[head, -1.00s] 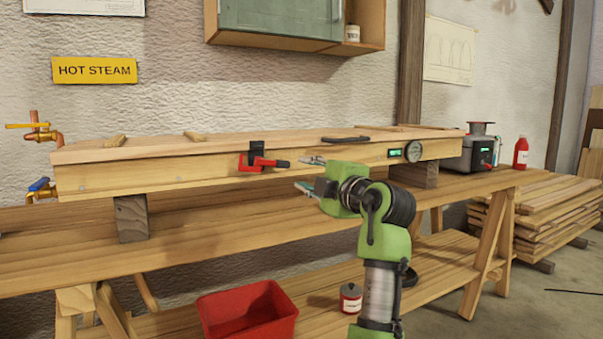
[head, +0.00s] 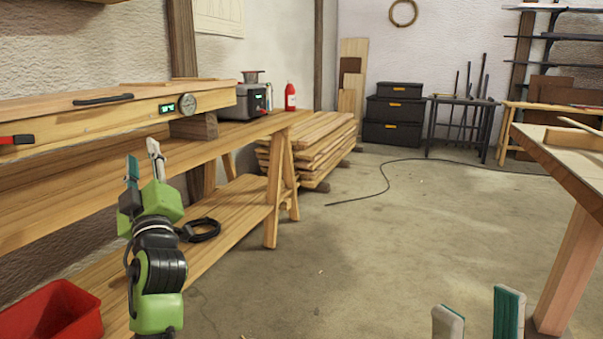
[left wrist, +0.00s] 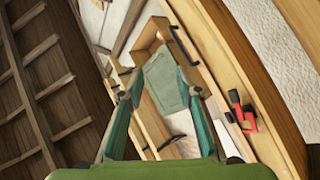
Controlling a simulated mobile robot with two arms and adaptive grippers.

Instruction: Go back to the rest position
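My left gripper (head: 143,158) points upward in front of the workbench in the head view, its green arm rising from the lower left. Its two fingers stand apart with nothing between them. The left wrist view shows the same open, empty fingers (left wrist: 160,88). My right gripper (head: 478,312) shows only as two separated fingertips at the bottom right, with floor between them; the rest of it is out of frame. The long wooden box (head: 110,115) with a gauge and a black handle lies on blocks on the workbench (head: 235,135), behind my left gripper.
A red bin (head: 62,312) is at the lower left. A grey boiler (head: 240,103) and a red bottle (head: 290,96) stand on the workbench. A plank stack (head: 315,140) is beyond it. A wooden table (head: 570,165) stands close on the right. The middle floor is open, with a black cable (head: 385,178).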

